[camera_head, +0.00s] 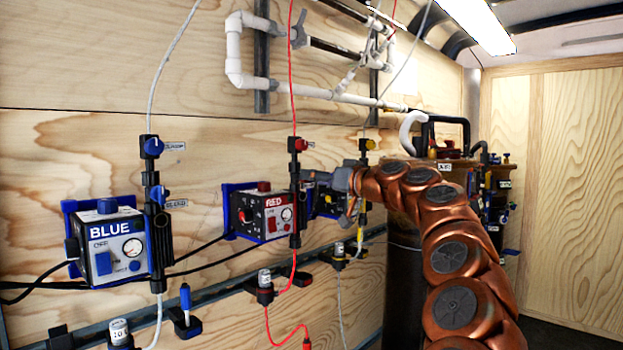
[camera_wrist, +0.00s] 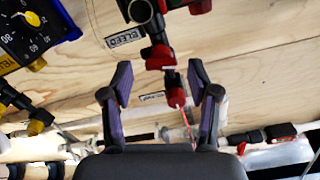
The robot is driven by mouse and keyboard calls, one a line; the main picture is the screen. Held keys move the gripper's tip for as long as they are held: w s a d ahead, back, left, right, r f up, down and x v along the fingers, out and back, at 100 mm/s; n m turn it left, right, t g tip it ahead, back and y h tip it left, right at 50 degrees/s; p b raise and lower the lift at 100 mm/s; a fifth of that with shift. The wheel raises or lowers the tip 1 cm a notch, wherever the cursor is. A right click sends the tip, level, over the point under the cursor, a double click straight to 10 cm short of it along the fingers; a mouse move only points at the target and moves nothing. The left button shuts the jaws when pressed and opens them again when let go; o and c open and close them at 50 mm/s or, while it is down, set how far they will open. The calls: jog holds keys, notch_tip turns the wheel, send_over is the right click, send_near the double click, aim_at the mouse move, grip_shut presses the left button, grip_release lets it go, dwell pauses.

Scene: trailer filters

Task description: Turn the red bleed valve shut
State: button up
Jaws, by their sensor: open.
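The red bleed valve (camera_wrist: 158,57) shows in the wrist view as a red knob on a dark fitting, beside a BLEED label (camera_wrist: 125,37). A second red valve (camera_wrist: 173,84) sits just below it in that view, with a red line running from it. In the head view the upper red valve (camera_head: 298,145) tops the red line's fitting; I cannot clearly make out the bleed valve there. My gripper (camera_wrist: 160,70) is open and empty, its fingers either side of the red valves in the picture. I cannot tell the depth gap. In the head view my gripper (camera_head: 345,180) is at the wall, right of the red fitting.
The RED pump box (camera_head: 265,214) and BLUE pump box (camera_head: 108,250) are on the wooden wall. A blue valve (camera_head: 158,195) is left. A yellow-marked box (camera_wrist: 28,35) is close by in the wrist view. White pipes (camera_head: 290,90) run above; hoses cross the wall.

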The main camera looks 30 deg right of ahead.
jog(key=v, duration=1)
